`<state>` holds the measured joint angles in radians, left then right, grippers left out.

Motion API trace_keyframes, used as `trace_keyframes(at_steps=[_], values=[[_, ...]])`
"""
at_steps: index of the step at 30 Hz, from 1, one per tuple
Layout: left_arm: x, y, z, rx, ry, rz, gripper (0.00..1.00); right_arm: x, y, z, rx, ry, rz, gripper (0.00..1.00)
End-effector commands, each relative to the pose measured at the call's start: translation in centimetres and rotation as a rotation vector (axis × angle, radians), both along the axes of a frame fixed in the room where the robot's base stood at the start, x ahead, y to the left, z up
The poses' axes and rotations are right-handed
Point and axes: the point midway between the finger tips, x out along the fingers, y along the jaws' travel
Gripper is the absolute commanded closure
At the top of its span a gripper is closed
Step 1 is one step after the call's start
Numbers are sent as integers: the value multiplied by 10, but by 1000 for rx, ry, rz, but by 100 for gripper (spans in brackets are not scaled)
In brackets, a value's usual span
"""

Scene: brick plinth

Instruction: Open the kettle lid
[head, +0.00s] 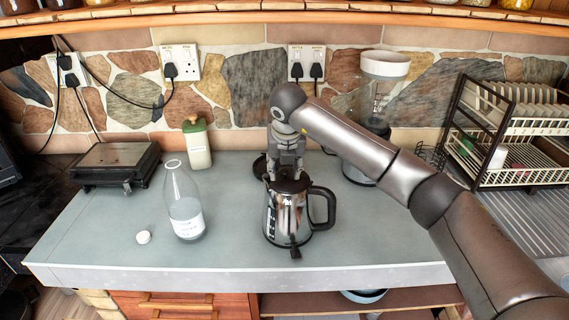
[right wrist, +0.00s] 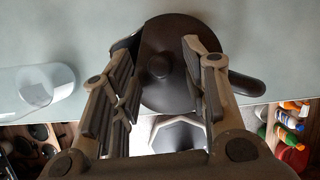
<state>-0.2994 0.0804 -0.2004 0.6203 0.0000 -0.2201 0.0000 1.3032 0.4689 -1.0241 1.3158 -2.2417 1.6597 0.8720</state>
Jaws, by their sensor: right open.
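The kettle (head: 285,218) is shiny metal with a black handle (head: 326,207) on its right. It stands upright on the grey counter near the front edge. Its dark round lid (head: 291,186) sits on top and looks closed. My right gripper (head: 286,168) is just above the lid, pointing down, and partly hides it. In the right wrist view the lid (right wrist: 175,90) lies between the open fingers, with its round knob (right wrist: 159,66) between them and apart from both. The handle (right wrist: 247,84) shows to the right. My left gripper is not in view.
A clear bottle (head: 184,205) and a small white cap (head: 143,237) stand left of the kettle. Behind are a green-white bottle (head: 197,144), a black scale (head: 117,163) and a grinder (head: 382,105). A dish rack (head: 520,130) is at right. The counter's front left is mostly clear.

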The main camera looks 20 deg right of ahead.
Motion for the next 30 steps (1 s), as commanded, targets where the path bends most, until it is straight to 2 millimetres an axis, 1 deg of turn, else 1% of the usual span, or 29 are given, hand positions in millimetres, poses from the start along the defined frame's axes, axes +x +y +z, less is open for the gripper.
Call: trace_keyframes(at_steps=[7, 8, 17, 30], values=[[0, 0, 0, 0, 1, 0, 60, 0, 0, -1, 0, 0, 0, 58], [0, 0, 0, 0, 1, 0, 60, 0, 0, -1, 0, 0, 0, 61], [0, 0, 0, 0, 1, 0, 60, 0, 0, -1, 0, 0, 0, 99], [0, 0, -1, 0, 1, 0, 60, 1, -1, -1, 3, -4, -1, 100]])
